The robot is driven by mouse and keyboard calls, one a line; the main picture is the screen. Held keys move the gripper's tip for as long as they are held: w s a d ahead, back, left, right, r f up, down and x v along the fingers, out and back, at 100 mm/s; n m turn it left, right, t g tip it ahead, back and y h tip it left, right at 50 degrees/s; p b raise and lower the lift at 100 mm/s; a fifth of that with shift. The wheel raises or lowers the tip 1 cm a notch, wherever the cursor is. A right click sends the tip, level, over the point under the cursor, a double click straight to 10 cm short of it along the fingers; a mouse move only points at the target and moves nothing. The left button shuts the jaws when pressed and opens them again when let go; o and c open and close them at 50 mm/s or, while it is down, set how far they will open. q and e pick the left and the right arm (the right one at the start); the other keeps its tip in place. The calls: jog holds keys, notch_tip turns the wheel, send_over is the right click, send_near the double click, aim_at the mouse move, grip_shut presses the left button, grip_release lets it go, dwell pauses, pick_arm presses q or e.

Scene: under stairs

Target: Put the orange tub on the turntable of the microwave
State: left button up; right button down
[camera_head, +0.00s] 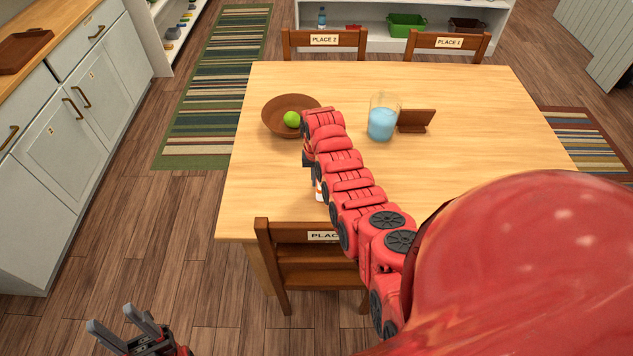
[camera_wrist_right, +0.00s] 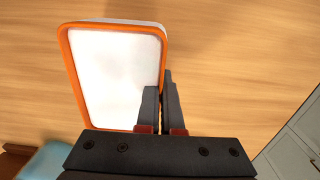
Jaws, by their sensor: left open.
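The orange tub shows in the right wrist view as a white rectangular shape with an orange rim (camera_wrist_right: 66,55), over the wooden tabletop. My right gripper (camera_wrist_right: 162,92) has one finger on each side of the tub's near right edge, the fingers close together on it. In the head view my right arm reaches over the table. Its gripper and the tub are mostly hidden behind the arm; only a small white and orange piece (camera_head: 318,190) shows. My left gripper (camera_head: 113,317) is open and empty, low at the left above the floor. No microwave or turntable is in view.
On the table (camera_head: 470,120) stand a brown bowl (camera_head: 277,115) with a green ball (camera_head: 292,119), a glass jar with blue contents (camera_head: 382,120) and a brown stand (camera_head: 416,121). Chairs surround it. Grey cabinets (camera_head: 75,130) line the left. The table's right half looks clear.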

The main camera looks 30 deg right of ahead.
jog(key=shift+f, duration=1.05)
jog(key=shift+f, duration=0.15)
jog(key=c, duration=1.1)
grip_release()
